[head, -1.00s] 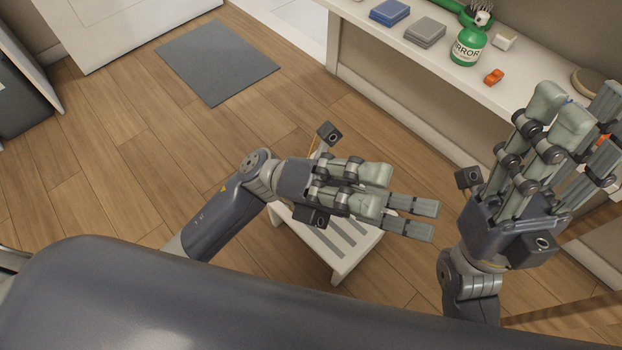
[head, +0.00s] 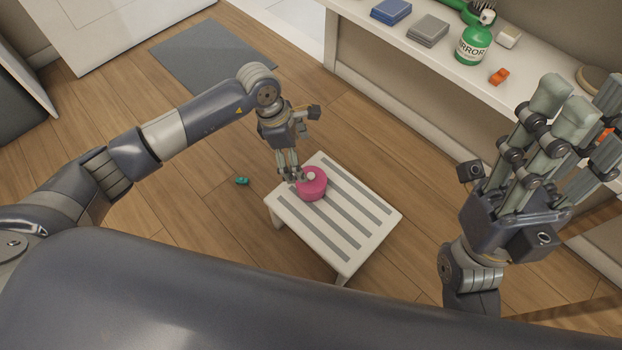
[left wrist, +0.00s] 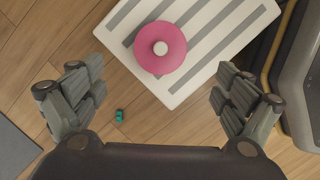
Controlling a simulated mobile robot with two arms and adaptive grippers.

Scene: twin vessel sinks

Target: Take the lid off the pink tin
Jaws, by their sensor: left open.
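The pink tin (head: 317,190) stands upright on the white, grey-striped step stool (head: 356,241), near its back left edge. It has a round pink lid with a pale knob (head: 310,177) on top. The left wrist view shows the lid (left wrist: 147,65) from above, with the knob (left wrist: 160,48) at its centre. My left gripper (head: 288,175) is open, with its fingers pointing down at the tin's left side; they partly overlap it in the head view. My left gripper (left wrist: 160,72) shows spread and empty in the left wrist view. My right gripper (head: 580,105) is raised, open and empty at the right.
A small teal object (head: 242,181) lies on the wooden floor left of the stool. A white counter (head: 455,71) along the back right holds a green bottle (head: 474,46), an orange item (head: 499,77) and folded cloths (head: 428,30). A grey mat (head: 211,59) lies at the back.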

